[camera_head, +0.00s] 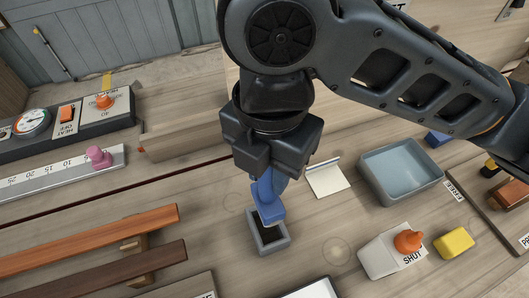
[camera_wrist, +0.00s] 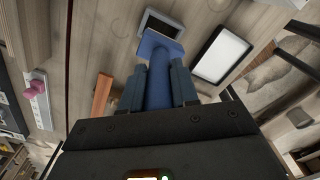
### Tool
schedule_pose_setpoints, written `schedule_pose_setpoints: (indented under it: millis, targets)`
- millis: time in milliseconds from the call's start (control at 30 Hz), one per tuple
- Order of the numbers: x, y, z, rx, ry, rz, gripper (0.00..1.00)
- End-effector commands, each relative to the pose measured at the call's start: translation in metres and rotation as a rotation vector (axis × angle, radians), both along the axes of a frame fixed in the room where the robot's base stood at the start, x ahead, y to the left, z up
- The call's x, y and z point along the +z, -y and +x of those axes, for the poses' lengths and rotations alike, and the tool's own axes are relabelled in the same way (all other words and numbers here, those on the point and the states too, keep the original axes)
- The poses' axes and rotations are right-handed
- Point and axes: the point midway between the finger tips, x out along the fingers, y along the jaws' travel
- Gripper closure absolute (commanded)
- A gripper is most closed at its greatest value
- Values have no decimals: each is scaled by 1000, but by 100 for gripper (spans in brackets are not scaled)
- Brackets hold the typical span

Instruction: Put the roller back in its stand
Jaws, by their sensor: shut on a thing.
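The roller (camera_head: 267,203) is blue and points down from my gripper (camera_head: 268,178), which is shut on its handle. In the wrist view the handle (camera_wrist: 158,92) lies between the two fingers of my gripper (camera_wrist: 157,80), and a wider blue end (camera_wrist: 160,43) shows beyond them. The stand (camera_head: 279,245) is a small grey open box with a dark inside. The roller's lower end overlaps the far part of its opening; I cannot tell whether it is inside or just above. The stand also shows in the wrist view (camera_wrist: 148,20), just beyond the blue end.
A grey tray (camera_head: 374,190) and a white block marked SHUT with an orange knob (camera_head: 408,240) stand to the right, near a yellow block (camera_head: 454,243). Wooden rails (camera_head: 90,238) lie to the left. A white card (camera_head: 327,180) lies behind the stand.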

Motion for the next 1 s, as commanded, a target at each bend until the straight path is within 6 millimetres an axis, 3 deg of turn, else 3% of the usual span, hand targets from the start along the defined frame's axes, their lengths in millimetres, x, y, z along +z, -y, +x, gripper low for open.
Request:
schedule_pose_setpoints:
  millis: [1000]
  targets:
    - [-61, 0, 0, -1, 0, 0, 100]
